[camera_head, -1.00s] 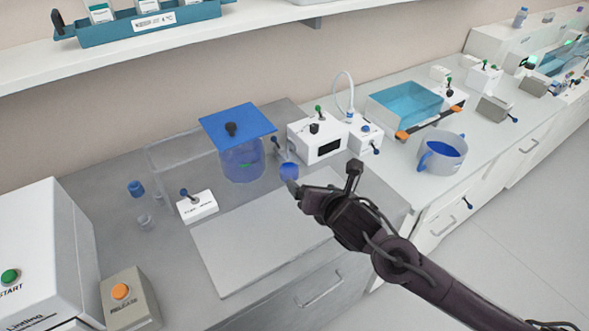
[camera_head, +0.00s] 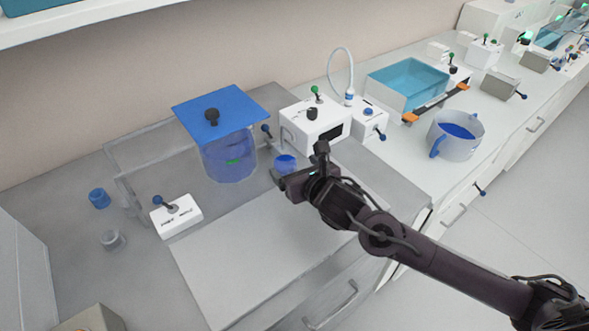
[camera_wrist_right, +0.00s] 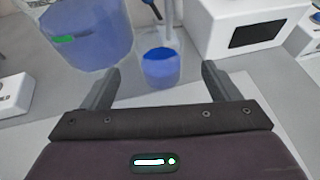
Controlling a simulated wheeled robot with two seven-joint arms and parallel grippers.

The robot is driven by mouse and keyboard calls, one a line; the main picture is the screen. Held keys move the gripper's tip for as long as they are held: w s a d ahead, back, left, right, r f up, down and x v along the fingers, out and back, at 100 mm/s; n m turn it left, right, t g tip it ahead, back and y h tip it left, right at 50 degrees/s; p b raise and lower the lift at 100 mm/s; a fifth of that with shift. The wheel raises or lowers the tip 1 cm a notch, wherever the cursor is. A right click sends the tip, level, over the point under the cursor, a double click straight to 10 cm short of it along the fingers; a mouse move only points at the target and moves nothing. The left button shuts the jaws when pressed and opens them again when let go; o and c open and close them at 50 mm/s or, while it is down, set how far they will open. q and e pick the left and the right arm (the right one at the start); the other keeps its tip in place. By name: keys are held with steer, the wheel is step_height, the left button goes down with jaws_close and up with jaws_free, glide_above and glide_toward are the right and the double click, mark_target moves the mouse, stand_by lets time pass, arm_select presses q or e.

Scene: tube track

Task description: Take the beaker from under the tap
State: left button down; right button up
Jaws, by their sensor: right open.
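The beaker (camera_head: 285,164) is a small clear cup with blue liquid, standing on the counter beside the large clear tank (camera_head: 229,157) under a blue lid. In the right wrist view the beaker (camera_wrist_right: 160,67) stands below a thin upright spout (camera_wrist_right: 168,18), ahead of and between my fingers. My right gripper (camera_head: 277,177) is open and empty, just short of the beaker. In the right wrist view its two fingers (camera_wrist_right: 158,87) are spread wider than the beaker. A dark-knobbed tap lever (camera_head: 267,130) is at the tank's right side. My left gripper is out of view.
A white box with a green lever (camera_head: 316,122) stands right behind the beaker. A large handled jug (camera_head: 455,150) is at the right. The mat is clear.

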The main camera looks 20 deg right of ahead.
mark_target(285, 158)
steer(key=shift+s+r, duration=0.15)
steer(key=shift+s, duration=0.05)
steer(key=p+x, duration=0.1)
steer(key=x, duration=0.7)
steer(key=shift+c, duration=0.3)
steer(key=c, duration=1)
